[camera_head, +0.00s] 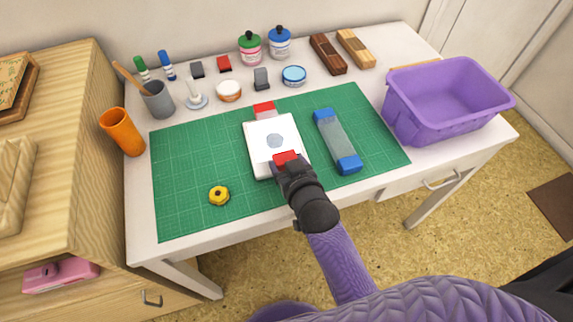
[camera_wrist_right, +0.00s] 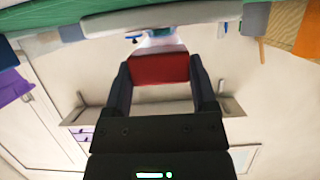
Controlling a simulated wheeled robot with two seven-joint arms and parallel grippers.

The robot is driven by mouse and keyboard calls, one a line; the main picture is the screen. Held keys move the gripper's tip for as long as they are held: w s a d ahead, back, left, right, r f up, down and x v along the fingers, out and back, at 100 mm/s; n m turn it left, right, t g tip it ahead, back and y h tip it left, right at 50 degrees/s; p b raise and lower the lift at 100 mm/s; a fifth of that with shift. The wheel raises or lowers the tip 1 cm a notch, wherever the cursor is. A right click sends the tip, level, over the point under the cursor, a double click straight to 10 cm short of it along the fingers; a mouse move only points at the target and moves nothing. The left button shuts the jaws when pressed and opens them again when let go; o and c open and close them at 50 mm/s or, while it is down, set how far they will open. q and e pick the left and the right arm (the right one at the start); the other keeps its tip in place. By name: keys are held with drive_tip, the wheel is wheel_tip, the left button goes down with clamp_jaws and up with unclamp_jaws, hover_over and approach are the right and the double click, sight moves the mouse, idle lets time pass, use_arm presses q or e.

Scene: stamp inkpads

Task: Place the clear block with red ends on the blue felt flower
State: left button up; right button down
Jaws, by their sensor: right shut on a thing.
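The clear block with red ends spans a white square sheet on the green mat. Its far red end (camera_head: 264,109) shows at the sheet's far edge, its near red end (camera_head: 286,158) at my right gripper (camera_head: 288,165). That gripper is shut on the near end; the red end (camera_wrist_right: 161,69) sits between its fingers in the right wrist view. The blue felt flower (camera_head: 275,140) appears as a grey-blue round shape on the white sheet (camera_head: 257,157), in line with the block's clear middle. I cannot tell whether the block touches it. My left gripper is not in view.
A clear block with blue ends (camera_head: 338,142) lies right of the sheet. A yellow round item (camera_head: 219,196) is at the mat's front left. A purple bin (camera_head: 447,133) stands at right. Cups, bottles and jars line the back. The mat's (camera_head: 187,160) left part is mostly free.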

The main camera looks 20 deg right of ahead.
drive_tip(key=shift+r, duration=0.15)
drive_tip(key=shift+c, duration=1.4)
unclamp_jaws()
drive_tip(key=shift+o, duration=1.4)
drive_tip(key=shift+s+r, duration=0.15)
drive_tip(key=shift+s, duration=0.1)
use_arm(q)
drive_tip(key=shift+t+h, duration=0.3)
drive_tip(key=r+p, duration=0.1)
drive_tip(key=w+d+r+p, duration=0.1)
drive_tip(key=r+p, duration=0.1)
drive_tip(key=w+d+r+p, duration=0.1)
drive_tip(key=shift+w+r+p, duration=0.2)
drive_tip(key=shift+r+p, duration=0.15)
use_arm(e)
drive_tip(key=v, duration=1.1)
drive_tip(key=shift+s, duration=0.3)
